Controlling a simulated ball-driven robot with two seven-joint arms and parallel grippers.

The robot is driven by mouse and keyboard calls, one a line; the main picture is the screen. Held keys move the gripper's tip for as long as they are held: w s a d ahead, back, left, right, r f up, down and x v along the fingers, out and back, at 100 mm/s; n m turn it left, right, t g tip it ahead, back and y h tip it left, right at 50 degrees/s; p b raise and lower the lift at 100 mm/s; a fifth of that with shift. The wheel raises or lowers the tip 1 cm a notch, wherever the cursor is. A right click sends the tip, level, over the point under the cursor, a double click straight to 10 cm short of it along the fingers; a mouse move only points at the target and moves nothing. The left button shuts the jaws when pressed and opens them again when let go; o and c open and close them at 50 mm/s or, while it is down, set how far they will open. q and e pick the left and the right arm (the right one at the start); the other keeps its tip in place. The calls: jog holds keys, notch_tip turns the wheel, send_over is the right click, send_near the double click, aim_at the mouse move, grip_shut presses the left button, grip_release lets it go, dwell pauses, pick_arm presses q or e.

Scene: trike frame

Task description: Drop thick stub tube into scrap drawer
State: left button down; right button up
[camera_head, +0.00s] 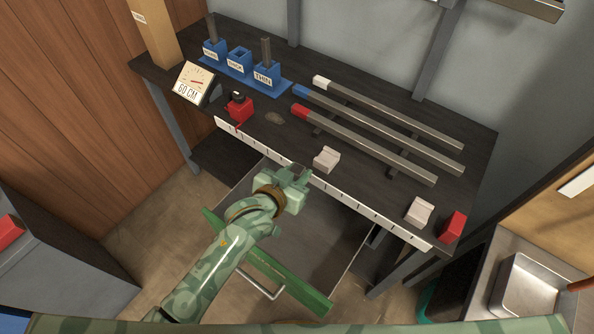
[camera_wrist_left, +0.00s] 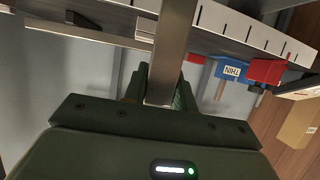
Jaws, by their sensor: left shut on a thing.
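My left gripper (camera_head: 300,174) is shut on a grey square metal tube, which shows clearly between the fingers in the left wrist view (camera_wrist_left: 172,50). In the head view the tube is mostly hidden by the gripper. The gripper is near the bench's front edge, seen over the back part of the open scrap drawer (camera_head: 312,240). The drawer has a green front (camera_head: 268,262) with a metal handle and is pulled out below the bench. Its bare grey floor shows beside my arm. My right gripper is not in view.
On the bench (camera_head: 225,125) stands a blue rack (camera_head: 240,72) with three labelled sockets; the middle one is empty. Long bars (camera_head: 380,120) lie at the right. A red block (camera_head: 239,108), a gauge (camera_head: 193,83) and pale blocks (camera_head: 326,159) are near the ruled front edge.

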pick_arm(q)
jog(key=c, duration=1.1)
grip_release()
jog(key=shift+o, duration=0.2)
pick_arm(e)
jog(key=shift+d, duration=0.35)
pick_arm(q)
jog(key=p+v, duration=0.4)
jog(key=v, duration=1.2)
jog(key=shift+s+p, duration=0.15)
jog(key=shift+p, duration=0.2)
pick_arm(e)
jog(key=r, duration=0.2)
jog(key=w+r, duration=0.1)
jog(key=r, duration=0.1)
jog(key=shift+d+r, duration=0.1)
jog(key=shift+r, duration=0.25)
pick_arm(q)
jog(key=shift+a, duration=0.1)
